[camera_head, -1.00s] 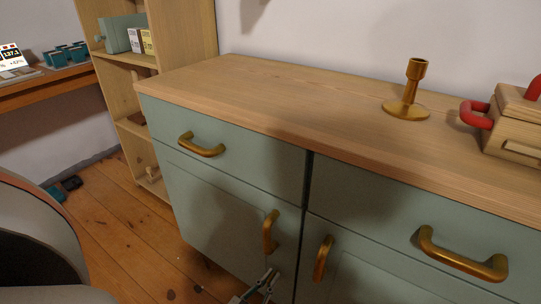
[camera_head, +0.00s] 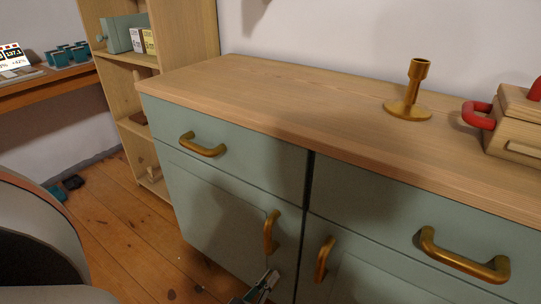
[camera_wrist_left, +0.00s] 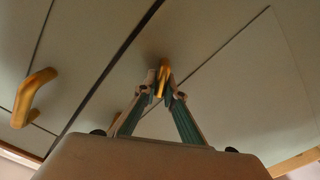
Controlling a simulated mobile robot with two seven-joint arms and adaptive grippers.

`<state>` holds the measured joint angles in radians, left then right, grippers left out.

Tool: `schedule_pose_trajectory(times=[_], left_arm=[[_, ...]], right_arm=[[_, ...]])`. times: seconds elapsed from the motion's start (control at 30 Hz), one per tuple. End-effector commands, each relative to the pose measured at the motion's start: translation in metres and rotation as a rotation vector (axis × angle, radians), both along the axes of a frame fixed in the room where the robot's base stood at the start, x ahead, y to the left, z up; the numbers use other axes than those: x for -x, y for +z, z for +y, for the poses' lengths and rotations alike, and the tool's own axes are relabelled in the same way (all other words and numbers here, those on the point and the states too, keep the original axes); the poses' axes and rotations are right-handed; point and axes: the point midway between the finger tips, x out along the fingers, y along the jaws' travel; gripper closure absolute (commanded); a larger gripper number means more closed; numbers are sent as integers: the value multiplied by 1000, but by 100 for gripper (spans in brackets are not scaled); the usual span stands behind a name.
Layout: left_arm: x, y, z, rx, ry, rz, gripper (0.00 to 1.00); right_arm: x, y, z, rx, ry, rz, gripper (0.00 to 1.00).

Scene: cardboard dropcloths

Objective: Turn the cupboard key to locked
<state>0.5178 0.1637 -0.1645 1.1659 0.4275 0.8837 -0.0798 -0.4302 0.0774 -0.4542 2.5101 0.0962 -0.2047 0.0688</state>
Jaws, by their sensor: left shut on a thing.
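The cupboard (camera_head: 215,195) has grey-green doors and drawers with brass handles. My left gripper (camera_head: 268,278) is at the bottom edge of the head view, in front of the left door and below its handle (camera_head: 271,232). The keyhole is hidden behind the key and fingertips. The key cannot be made out in the head view, so its turn angle is hard to tell. My right gripper is not in view.
The right door's handle (camera_head: 324,258) is close to the right of my left gripper. A brass candlestick (camera_head: 408,92) and a wooden box with red handles (camera_head: 513,125) stand on the cupboard top. A chair-like grey shape (camera_head: 40,235) fills the lower left. Floorboards are open between.

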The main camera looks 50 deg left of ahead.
Motion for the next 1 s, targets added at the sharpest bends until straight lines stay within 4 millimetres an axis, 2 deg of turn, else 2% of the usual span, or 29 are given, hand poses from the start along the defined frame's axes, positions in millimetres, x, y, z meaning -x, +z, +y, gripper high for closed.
schedule_pose_trajectory(times=[0.7, 1.0], left_arm=[[3, -9, 4, 655, -1, -153, 100], [3, -11, 5, 873, 0, -206, 100]], right_arm=[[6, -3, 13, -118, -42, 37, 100], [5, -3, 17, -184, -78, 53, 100]])
